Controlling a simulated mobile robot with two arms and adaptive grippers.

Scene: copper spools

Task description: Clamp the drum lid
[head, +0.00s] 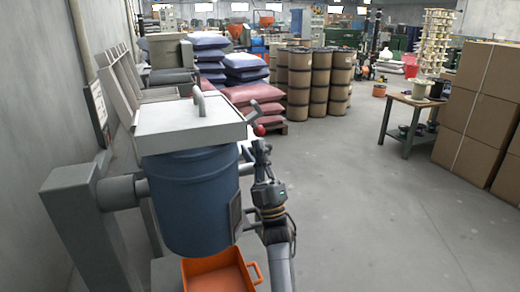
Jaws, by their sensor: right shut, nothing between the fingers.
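A blue drum (192,205) is mounted at the left between grey supports. A pale square lid (180,122) with a grey handle (199,100) sits on its top. A dark clamp lever (254,110) with a red ball knob (259,131) stands at the lid's right corner. My right gripper (260,147) points upward just below the red knob, to the right of the drum. Its fingers look shut and empty. I cannot tell whether they touch the knob. My left gripper is out of view.
An orange bin (220,272) lies below the drum. Sacks (250,92), stacked brown drums (299,85) and a small table (412,101) stand farther back. Cardboard boxes (482,105) are stacked at the right. The floor (380,210) to the right of my arm is clear.

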